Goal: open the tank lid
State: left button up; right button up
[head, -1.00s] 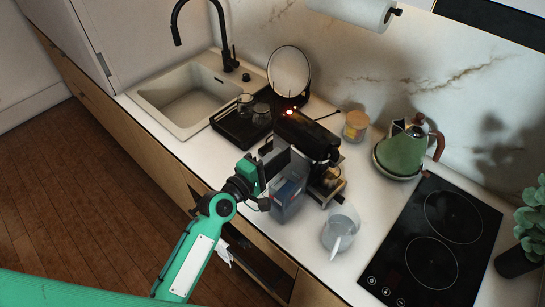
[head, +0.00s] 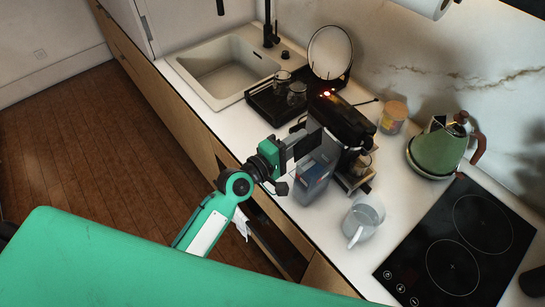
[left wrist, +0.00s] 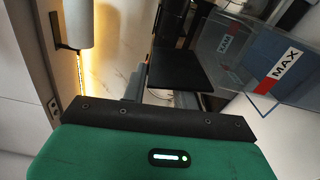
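The tank (head: 313,178) is a clear, bluish container with red and blue marking, at the front left side of the black coffee machine (head: 342,118). In the left wrist view the tank (left wrist: 243,50) shows at the upper right with a red and white MAX label. I cannot make out its lid clearly. My left gripper (head: 302,144) is at the upper edge of the tank, between it and the machine in the picture; contact cannot be told. In the left wrist view a dark finger plate (left wrist: 180,70) shows left of the tank. The finger gap is unclear. My right gripper is not in view.
A clear jug (head: 364,220) stands right of the tank. A green kettle (head: 436,152) and black hob (head: 455,250) are farther right.

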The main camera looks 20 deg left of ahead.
pick_arm(q)
jog(key=b+v, duration=0.3)
jog(key=v, duration=0.8)
jog(key=shift+s+b, duration=0.2)
jog(key=shift+b, duration=0.15)
jog(key=shift+a, duration=0.1)
